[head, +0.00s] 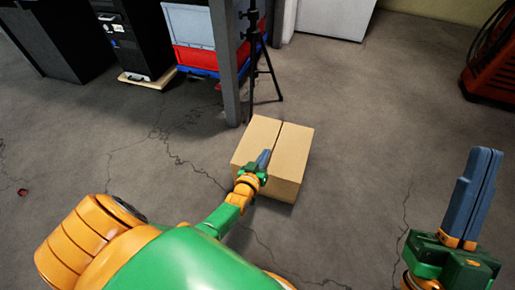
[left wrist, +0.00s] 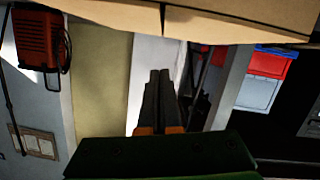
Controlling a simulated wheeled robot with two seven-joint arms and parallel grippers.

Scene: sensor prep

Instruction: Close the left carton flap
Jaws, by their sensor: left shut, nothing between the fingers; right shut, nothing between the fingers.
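The cardboard carton (head: 284,187) stands on the floor in the middle of the head view. Its left flap (head: 258,135) and right flap (head: 293,150) both look flat across the top, with a dark seam between them. My left gripper (head: 264,157) is shut and empty, at the near part of the top, over the left flap by the seam. I cannot tell whether it touches the flap. In the left wrist view the carton (left wrist: 225,27) fills the top edge, and the shut fingers (left wrist: 159,75) show below it. My right gripper (head: 484,160) is shut and empty, well right of the carton.
A tripod (head: 254,55) and a grey post (head: 224,60) stand just behind the carton. Blue and red crates (head: 190,30) and a black computer case (head: 137,40) are at the back left. An orange machine (head: 492,60) is at the far right. The floor right of the carton is clear.

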